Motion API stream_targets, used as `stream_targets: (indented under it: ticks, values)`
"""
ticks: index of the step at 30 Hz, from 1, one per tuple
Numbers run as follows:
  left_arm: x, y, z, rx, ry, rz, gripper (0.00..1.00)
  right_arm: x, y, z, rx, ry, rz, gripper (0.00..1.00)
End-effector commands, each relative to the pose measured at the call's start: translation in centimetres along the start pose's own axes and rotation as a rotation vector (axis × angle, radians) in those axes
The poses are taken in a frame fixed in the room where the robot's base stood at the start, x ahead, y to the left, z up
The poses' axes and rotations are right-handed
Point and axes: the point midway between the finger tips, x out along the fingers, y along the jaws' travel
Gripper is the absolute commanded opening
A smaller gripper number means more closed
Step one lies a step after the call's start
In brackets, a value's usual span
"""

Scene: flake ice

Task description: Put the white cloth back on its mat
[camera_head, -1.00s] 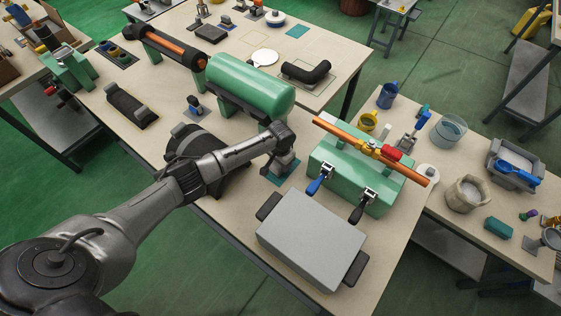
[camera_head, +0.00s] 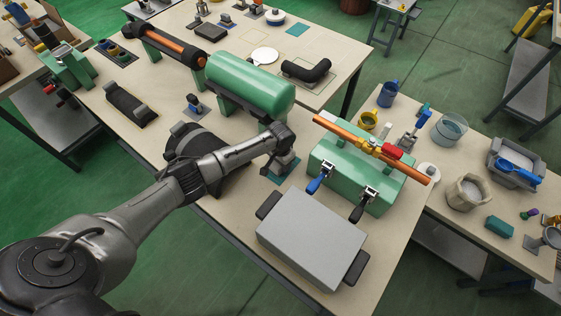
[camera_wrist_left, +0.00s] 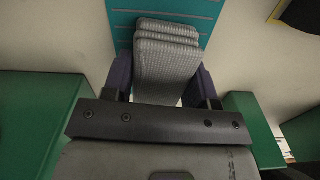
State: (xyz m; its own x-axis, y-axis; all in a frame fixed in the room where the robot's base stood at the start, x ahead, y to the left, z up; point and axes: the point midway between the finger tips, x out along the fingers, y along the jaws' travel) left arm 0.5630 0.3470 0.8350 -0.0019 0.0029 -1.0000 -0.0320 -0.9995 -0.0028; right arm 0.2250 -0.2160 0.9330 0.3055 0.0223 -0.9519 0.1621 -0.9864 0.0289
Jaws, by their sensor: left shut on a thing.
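The cloth (camera_wrist_left: 167,52) is a folded, pale grey-white ribbed stack in the left wrist view. My left gripper (camera_wrist_left: 163,84) is shut on it, with a dark purple finger on each side. A teal mat (camera_wrist_left: 122,22) lies directly behind and beneath the cloth in that view. I cannot tell whether the cloth touches it. In the head view my left gripper (camera_head: 284,164) points down over the teal mat (camera_head: 274,178), between the green cylinder and the green box. The arm hides most of the cloth there. My right gripper is not in view.
The green box (camera_head: 330,180) with an orange pipe (camera_head: 340,128) stands close on the right. A grey case (camera_head: 310,235) is in front, the green cylinder (camera_head: 250,84) behind. A black rounded object (camera_head: 205,180) sits left under my arm.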

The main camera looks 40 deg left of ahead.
Motion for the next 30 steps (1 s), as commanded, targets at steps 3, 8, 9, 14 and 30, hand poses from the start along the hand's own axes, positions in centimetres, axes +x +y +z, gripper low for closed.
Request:
stream_targets:
  ticks: [3, 8, 9, 14, 30]
  values:
    - [0.00, 0.01, 0.00, 0.000, 0.000, 0.000, 0.57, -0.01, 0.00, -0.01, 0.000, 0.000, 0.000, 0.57]
    - [-0.01, 0.00, 0.00, 0.000, 0.000, 0.000, 0.72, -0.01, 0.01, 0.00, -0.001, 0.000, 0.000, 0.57]
    - [-0.01, 0.00, 0.00, 0.000, 0.000, 0.000, 0.76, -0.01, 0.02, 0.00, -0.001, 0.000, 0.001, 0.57]
    - [-0.01, 0.00, 0.00, 0.000, 0.000, 0.000, 0.82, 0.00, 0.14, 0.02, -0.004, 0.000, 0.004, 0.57]
    - [-0.12, -0.01, 0.00, 0.000, 0.000, 0.000, 0.82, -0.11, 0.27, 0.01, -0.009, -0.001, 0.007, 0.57]
